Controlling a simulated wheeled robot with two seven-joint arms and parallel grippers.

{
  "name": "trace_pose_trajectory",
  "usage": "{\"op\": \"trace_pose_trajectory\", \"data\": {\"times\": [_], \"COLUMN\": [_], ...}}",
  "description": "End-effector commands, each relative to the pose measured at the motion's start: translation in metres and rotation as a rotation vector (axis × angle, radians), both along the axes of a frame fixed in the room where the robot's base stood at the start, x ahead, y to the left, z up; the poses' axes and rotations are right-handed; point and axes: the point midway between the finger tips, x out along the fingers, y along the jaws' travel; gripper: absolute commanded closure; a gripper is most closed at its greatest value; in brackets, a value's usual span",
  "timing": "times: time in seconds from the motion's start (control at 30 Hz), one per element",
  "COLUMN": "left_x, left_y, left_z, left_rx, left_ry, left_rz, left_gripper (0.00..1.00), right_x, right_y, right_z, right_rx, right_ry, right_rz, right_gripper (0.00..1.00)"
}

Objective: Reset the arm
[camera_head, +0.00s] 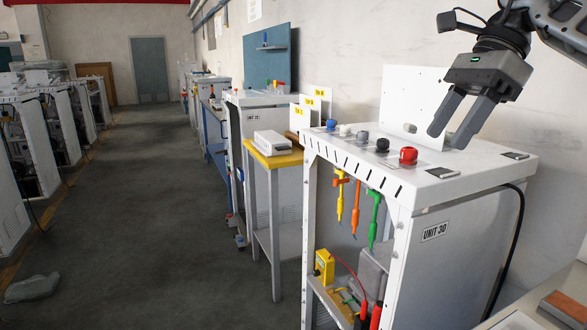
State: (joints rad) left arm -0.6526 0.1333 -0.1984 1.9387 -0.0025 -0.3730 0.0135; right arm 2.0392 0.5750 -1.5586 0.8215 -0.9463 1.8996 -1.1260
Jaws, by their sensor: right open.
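My right gripper (451,127) comes in from the upper right on its arm. Its two dark fingers point down and to the left, with a gap between them and nothing held. The fingertips are above the white top of the unit labelled UNIT 30 (470,172), in front of its upright white back panel (405,95). A red knob (408,156) is below and to the left of the fingertips. My left gripper does not show.
Several knobs, among them a blue one (331,125), line the unit's top edge. Coloured tools, among them a green one (375,215), hang below. A yellow-topped stand (278,160) is beside the unit. A grey bundle (32,288) lies on the otherwise open aisle floor (150,220).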

Motion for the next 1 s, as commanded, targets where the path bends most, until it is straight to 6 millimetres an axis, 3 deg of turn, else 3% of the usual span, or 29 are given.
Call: {"op": "trace_pose_trajectory", "data": {"times": [0.27,0.37,0.5,0.6,0.7,0.87,1.0], "left_x": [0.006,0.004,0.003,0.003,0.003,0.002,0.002], "left_y": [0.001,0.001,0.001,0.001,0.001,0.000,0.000], "left_z": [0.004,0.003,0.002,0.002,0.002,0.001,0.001], "left_rx": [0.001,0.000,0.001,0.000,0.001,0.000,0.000], "left_ry": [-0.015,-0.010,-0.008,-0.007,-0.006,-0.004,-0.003], "left_rz": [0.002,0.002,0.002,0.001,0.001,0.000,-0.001], "left_gripper": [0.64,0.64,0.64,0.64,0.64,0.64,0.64], "right_x": [0.014,0.014,-0.001,-0.015,-0.028,-0.036,-0.036], "right_y": [0.072,0.111,0.184,0.227,0.256,0.274,0.261], "right_z": [-0.068,-0.102,-0.155,-0.182,-0.200,-0.227,-0.264], "right_rx": [0.180,0.295,0.545,0.742,0.931,1.202,1.398], "right_ry": [0.099,0.175,0.366,0.547,0.750,1.113,1.451], "right_rz": [0.013,-0.001,-0.075,-0.177,-0.313,-0.603,-0.918], "right_gripper": [0.47,0.47,0.47,0.47,0.47,0.47,0.47]}}
